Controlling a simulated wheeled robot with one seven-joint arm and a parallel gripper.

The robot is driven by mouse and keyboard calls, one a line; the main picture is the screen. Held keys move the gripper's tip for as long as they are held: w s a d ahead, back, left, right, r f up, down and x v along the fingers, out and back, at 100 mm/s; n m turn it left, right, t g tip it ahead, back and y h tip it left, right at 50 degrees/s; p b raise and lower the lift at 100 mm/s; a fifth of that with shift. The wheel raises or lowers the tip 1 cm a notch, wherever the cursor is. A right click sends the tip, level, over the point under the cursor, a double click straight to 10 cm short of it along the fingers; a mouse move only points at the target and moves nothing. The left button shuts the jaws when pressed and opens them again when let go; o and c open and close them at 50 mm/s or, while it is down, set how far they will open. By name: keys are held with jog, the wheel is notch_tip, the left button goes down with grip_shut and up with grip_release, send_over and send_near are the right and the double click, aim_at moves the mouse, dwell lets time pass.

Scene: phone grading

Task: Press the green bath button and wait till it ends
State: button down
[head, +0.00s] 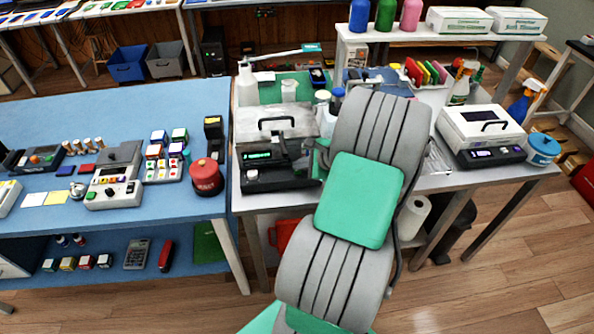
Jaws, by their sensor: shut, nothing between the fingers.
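A bath (275,123) with a grey lid and handle stands on the grey table, its lid closed. Its dark front panel (280,176) has a lit green display (258,155); a separate green button is too small to make out. A second bath (483,127) with a white lid and a purple-lit display stands at the right of the same table. My grey and green arm rises across the middle of the view, just right of the first bath, and covers part of the table. My gripper is hidden behind the arm.
Spray bottles (462,83) and coloured cards (425,71) are behind the second. A blue bench (60,120) with devices and a red round button (206,177) is at the left. The wooden floor (500,260) at the front right is clear.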

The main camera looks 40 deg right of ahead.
aim_at(300, 172)
jog(key=shift+f, duration=0.3)
dwell(0.4)
jog(key=shift+r, duration=0.1)
jog(key=shift+r+p, duration=0.8)
jog(key=shift+p, duration=0.05)
jog(key=shift+r, duration=0.1)
notch_tip(300, 172, up, 5)
jog(key=p, duration=0.4)
jog(key=shift+p, duration=0.4)
